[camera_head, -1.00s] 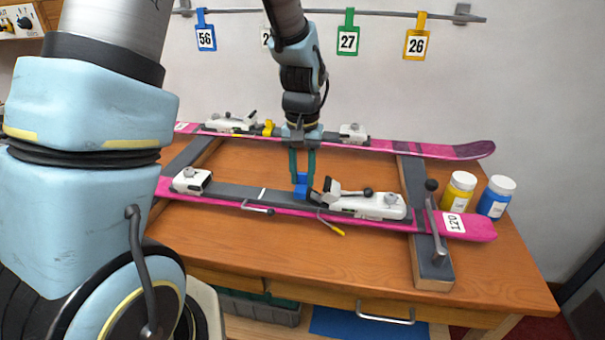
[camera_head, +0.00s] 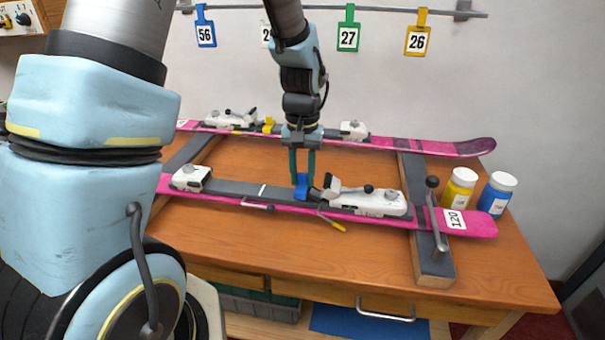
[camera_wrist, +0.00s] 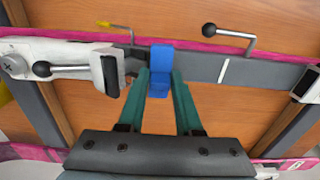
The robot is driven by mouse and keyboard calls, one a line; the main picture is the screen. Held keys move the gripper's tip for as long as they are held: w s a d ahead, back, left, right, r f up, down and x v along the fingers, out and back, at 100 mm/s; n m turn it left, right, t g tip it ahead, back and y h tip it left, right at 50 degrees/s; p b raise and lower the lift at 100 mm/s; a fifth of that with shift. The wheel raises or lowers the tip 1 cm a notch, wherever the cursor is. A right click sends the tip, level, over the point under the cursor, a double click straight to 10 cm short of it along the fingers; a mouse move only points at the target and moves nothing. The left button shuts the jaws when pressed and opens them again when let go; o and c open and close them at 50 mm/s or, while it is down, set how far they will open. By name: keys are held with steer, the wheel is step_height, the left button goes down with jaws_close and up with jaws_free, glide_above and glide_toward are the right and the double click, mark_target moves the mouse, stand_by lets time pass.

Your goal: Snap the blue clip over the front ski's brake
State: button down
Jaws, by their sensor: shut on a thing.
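The front ski (camera_head: 272,205) is pink and lies across the bench, with a grey plate and white binding parts on top. Its brake arm (camera_head: 331,220) with a yellow tip sticks out at the front edge, next to the white heel piece (camera_head: 368,202). The blue clip (camera_head: 301,186) is between the green fingers of my gripper (camera_head: 302,178), at the ski's grey plate just left of the heel piece. In the wrist view my gripper (camera_wrist: 160,88) is shut on the blue clip (camera_wrist: 160,68). Whether the clip touches the brake cannot be told.
The rear ski (camera_head: 410,147) lies behind, with a yellow clip (camera_head: 268,125) on it. A clamp with a black-knobbed lever (camera_head: 435,215) stands at the right. Yellow (camera_head: 459,188) and blue (camera_head: 497,194) jars stand beyond it. Numbered tags (camera_head: 348,36) hang on a rail.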

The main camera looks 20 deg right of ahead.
mark_target(302, 174)
steer(key=shift+f+b, duration=0.4)
steer(key=shift+f, duration=0.3)
steer(key=c, duration=0.5)
jaws_free()
steer(key=shift+r, duration=0.1)
steer(key=shift+o, duration=0.3)
steer(key=o, duration=0.4)
steer(key=shift+r, duration=0.1)
steer(key=shift+r+p, duration=4.15)
steer(key=shift+r, duration=0.8)
